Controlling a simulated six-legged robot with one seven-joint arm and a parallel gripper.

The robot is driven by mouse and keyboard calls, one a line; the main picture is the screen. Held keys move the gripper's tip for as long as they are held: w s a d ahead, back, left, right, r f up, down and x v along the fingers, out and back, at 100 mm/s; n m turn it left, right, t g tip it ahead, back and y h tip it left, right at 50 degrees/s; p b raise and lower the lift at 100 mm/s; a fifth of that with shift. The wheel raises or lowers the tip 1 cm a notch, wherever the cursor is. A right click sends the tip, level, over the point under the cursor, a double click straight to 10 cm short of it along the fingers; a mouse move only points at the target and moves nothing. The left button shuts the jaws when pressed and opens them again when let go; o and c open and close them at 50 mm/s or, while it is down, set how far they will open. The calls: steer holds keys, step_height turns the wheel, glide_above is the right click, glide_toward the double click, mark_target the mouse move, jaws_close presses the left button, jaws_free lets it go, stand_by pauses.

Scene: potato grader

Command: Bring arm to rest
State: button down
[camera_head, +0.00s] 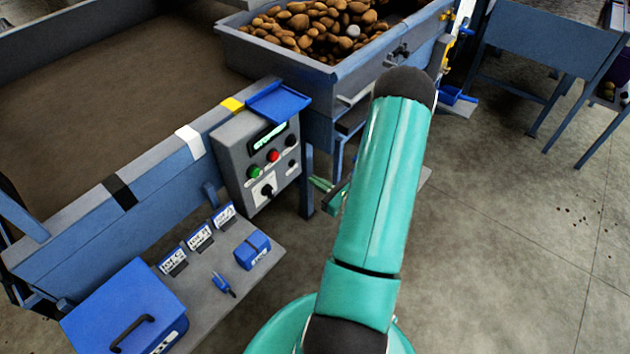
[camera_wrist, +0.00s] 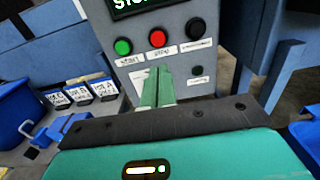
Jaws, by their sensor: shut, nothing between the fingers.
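My arm rises from the bottom middle of the head view and bends away, hiding part of the machine behind it. My gripper (camera_wrist: 158,84) shows in the wrist view as two green fingers shut together with nothing between them. In the head view, the fingers (camera_head: 322,186) poke out left of my arm, near the right side of the grey control box (camera_head: 231,158). In the wrist view the fingertips overlap the lower front of the control box (camera_wrist: 192,22), below its green and red buttons. I cannot tell whether they touch it.
A hopper of potatoes (camera_head: 228,38) stands at the back. A shelf (camera_head: 204,281) at lower left carries a blue toolbox (camera_head: 124,305), a small blue box (camera_head: 252,250), a blue-handled tool (camera_head: 222,284) and several labels. A blue table (camera_head: 545,42) stands far right.

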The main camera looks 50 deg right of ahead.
stand_by(0.3)
steer(key=w+a+r+n+g+y, duration=0.2)
steer(key=a+r+n+g+y, duration=0.4)
steer(key=a+r+n, duration=0.5)
steer(key=w+a+r+n+g+y, duration=0.2)
steer(key=a+r+n+g+y, duration=0.5)
steer(key=a, duration=0.7)
steer(key=s+a+r+n+h, duration=0.8)
steer(key=r+n+h, duration=0.5)
steer(key=n, duration=0.4)
steer(key=s, duration=0.2)
steer(key=shift+s+a+n+t+h, duration=0.15)
steer(key=shift+s+n+t+h, duration=0.15)
steer(key=shift+s, duration=0.1)
